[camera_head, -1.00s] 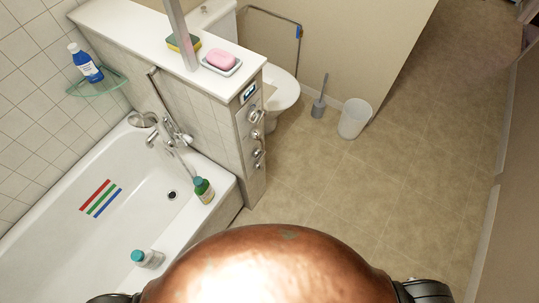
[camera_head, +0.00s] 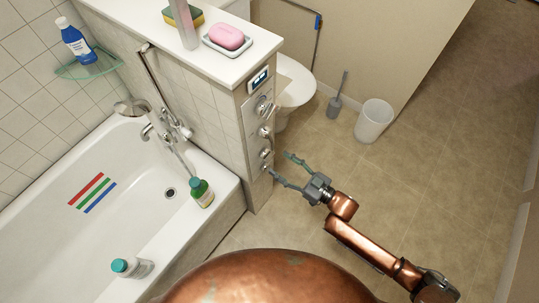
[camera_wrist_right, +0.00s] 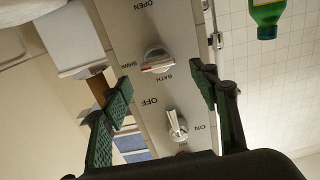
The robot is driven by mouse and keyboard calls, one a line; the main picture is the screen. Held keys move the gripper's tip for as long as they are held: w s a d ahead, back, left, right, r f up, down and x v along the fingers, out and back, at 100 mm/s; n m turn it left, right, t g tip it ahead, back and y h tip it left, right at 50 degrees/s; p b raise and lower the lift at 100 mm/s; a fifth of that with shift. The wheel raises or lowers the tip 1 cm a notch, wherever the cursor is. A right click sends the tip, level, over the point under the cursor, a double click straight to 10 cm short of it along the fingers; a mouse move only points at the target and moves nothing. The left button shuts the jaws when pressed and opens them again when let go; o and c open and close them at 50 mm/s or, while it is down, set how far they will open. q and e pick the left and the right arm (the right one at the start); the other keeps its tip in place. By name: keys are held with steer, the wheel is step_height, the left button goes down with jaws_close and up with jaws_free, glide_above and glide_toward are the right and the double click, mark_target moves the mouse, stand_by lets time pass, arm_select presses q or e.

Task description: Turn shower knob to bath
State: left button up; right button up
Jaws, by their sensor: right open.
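The shower knob (camera_wrist_right: 158,62) is a silver knob on a grey panel (camera_wrist_right: 130,30), between the labels SHWR and BATH, which appear upside down in the right wrist view. A small red mark shows at its left end, on the SHWR side. My right gripper (camera_head: 279,162) is open and empty, in front of the lower panel in the head view. In the wrist view its green-padded fingers (camera_wrist_right: 160,78) lie left and right of the knob in the picture; I see no contact. I cannot tell which head-view knob this is. My left gripper is not in view.
Another knob (camera_wrist_right: 177,125) sits by the OFF and ON labels. A bathtub (camera_head: 45,235) holds a green bottle (camera_head: 201,192) on its rim. Pink soap (camera_head: 226,37) rests on the half wall. A bin (camera_head: 373,120) and toilet brush (camera_head: 335,105) stand behind; the floor right is clear.

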mark_target(269, 156)
steer(key=b+x, duration=0.1)
steer(key=x, duration=0.4)
steer(key=shift+w+f, duration=0.1)
steer(key=shift+w+a, duration=0.3)
steer(key=shift+a, duration=0.15)
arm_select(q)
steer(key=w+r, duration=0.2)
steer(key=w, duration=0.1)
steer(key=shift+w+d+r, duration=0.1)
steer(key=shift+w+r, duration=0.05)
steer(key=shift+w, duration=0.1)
arm_select(e)
steer(key=c, duration=1.2)
